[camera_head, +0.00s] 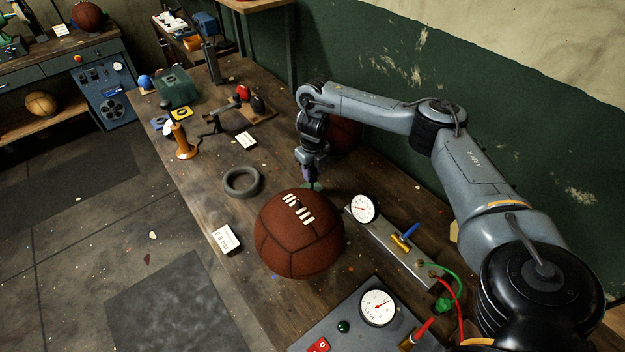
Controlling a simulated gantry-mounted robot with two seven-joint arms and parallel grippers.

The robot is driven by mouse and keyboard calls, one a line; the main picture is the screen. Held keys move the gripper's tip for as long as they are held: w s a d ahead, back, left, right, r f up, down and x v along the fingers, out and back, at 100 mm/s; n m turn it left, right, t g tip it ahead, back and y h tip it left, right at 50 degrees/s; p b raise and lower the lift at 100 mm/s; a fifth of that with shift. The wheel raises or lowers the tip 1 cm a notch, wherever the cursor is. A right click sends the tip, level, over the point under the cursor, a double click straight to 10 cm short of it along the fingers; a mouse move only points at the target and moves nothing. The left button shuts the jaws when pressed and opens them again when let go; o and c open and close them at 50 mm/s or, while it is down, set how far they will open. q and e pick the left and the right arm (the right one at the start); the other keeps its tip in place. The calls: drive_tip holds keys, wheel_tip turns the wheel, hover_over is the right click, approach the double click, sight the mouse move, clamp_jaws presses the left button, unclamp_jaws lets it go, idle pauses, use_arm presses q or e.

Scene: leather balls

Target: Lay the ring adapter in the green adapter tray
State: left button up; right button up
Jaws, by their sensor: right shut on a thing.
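My right gripper (312,175) points down just behind the laced brown ball, over the wooden bench. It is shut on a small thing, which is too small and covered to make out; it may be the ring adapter. A purplish patch shows at the fingers. A small green patch (314,187) shows right below the fingertips and is partly hidden by the ball; it may be the green adapter tray, but I cannot tell. I cannot tell whether the fingers touch it. My left gripper is not in view.
The laced ball (290,245) stands close in front of my right gripper. A dark grey ring (230,190) lies left of it. A gauge fixture (400,250) stands to the right. Another ball (345,133) sits behind my arm. A green box (178,88) stands at the far end.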

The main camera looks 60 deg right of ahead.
wheel_tip(320, 180, down, 4)
drive_tip(key=shift+s+b, duration=0.1)
drive_tip(key=shift+b, duration=1.15)
drive_tip(key=shift+r, duration=0.1)
drive_tip(key=o, duration=1)
